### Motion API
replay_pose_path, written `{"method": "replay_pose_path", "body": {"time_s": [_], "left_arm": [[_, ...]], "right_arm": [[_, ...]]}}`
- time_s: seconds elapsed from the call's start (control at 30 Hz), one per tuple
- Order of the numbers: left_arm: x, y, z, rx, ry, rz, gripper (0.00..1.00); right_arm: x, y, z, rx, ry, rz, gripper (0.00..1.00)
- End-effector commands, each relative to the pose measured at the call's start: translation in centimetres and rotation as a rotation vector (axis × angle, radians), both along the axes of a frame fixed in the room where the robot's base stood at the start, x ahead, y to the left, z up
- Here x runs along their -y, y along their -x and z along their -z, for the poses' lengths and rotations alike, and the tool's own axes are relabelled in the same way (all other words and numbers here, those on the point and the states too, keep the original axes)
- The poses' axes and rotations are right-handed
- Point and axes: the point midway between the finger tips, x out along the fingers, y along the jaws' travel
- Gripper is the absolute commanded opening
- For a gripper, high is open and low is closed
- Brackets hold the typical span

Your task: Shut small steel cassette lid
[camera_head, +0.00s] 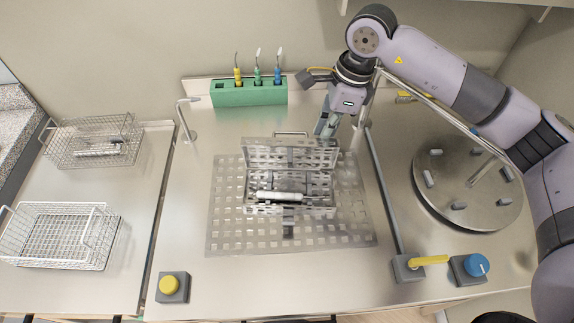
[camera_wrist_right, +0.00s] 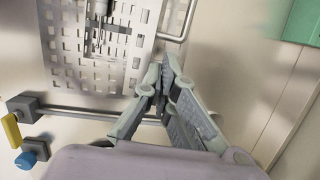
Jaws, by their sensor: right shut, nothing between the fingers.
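The small steel cassette stands on a perforated steel mat (camera_head: 230,232) in the head view. Its perforated lid (camera_head: 262,153) is open, standing up along the back of the cassette, with a wire handle on its far edge. The base (camera_head: 318,203) holds a pale cylindrical item (camera_head: 280,197). My right gripper (camera_head: 326,128) is shut and empty, behind and just right of the lid's right end, apart from it as far as I can tell. In the right wrist view its fingertips (camera_wrist_right: 168,80) come together near the lid (camera_wrist_right: 145,18) and its handle. My left gripper is not in view.
A green rack (camera_head: 248,94) with several coloured tools stands behind. Wire baskets (camera_head: 60,235) are at left. A round steel plate (camera_head: 440,205) is at right. A yellow button (camera_head: 172,287), yellow lever (camera_head: 428,260) and blue knob (camera_head: 477,265) line the front.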

Motion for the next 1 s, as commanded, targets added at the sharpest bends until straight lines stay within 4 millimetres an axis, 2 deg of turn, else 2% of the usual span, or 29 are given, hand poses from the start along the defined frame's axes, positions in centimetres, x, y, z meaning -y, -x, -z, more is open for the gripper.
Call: {"method": "replay_pose_path", "body": {"time_s": [0.57,1.0], "left_arm": [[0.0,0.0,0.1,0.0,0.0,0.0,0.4],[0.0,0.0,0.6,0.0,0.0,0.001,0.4]], "right_arm": [[0.0,0.8,-0.1,0.0,0.001,0.001,0.0],[-0.2,2.8,0.0,0.001,0.001,0.0,0.0]]}}
